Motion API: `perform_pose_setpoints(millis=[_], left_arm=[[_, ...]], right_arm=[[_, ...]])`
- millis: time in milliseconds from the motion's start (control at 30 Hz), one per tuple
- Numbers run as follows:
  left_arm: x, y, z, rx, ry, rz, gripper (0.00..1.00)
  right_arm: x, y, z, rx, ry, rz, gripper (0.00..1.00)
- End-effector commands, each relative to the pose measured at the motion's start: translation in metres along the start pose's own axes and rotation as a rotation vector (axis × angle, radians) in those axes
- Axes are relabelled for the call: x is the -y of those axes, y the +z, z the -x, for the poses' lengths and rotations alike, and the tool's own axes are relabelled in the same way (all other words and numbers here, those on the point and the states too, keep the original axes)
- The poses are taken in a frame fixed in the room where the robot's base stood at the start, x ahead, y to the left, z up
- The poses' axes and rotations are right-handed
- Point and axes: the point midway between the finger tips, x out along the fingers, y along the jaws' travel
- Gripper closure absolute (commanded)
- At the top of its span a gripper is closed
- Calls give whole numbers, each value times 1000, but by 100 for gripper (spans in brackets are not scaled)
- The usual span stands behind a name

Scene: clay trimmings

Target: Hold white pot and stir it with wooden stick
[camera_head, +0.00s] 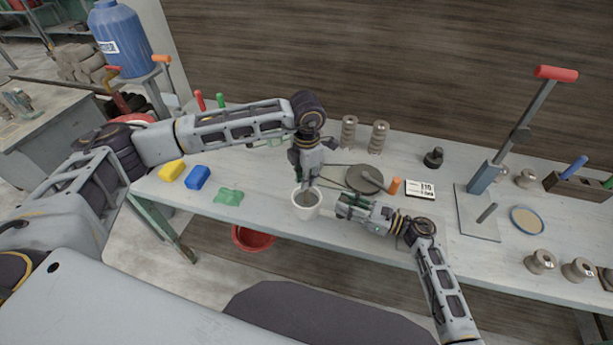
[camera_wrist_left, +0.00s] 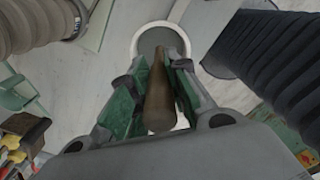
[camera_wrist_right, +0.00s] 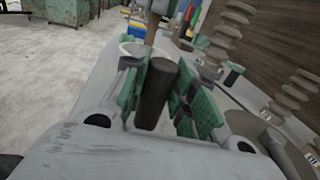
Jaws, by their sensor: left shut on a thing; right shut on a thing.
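The white pot (camera_head: 297,209) stands at the front edge of the workbench, with dark grey content inside. My left gripper (camera_head: 307,184) is above it, shut on the wooden stick (camera_wrist_left: 160,95), which points down into the pot's mouth. The pot's rim also shows in the left wrist view (camera_wrist_left: 137,38). My right gripper (camera_head: 340,206) is at the pot's right side. In the right wrist view it is shut on a dark cylinder (camera_wrist_right: 155,95) that looks like the pot's handle; the join is hard to see. The stick's lower end is hidden in the pot.
A grey round disc (camera_head: 364,180) and an orange-handled tool (camera_head: 394,186) lie right of the pot. Yellow (camera_head: 172,170) and blue (camera_head: 197,177) blocks and a green piece (camera_head: 229,196) lie left. A lever press (camera_head: 484,178) stands further right. A red bowl (camera_head: 252,239) is below the bench.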

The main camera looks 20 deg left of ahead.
Motion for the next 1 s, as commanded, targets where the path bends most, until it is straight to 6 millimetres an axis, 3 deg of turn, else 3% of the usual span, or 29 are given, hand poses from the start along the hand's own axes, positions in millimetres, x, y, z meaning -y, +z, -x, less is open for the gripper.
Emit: perform_pose_setpoints(millis=[600,1000], left_arm=[[-13,13,0,0,0,0,99],[-14,10,0,0,0,1,99]], right_arm=[[0,0,0,0,0,0,100],[0,0,0,0,0,0,100]])
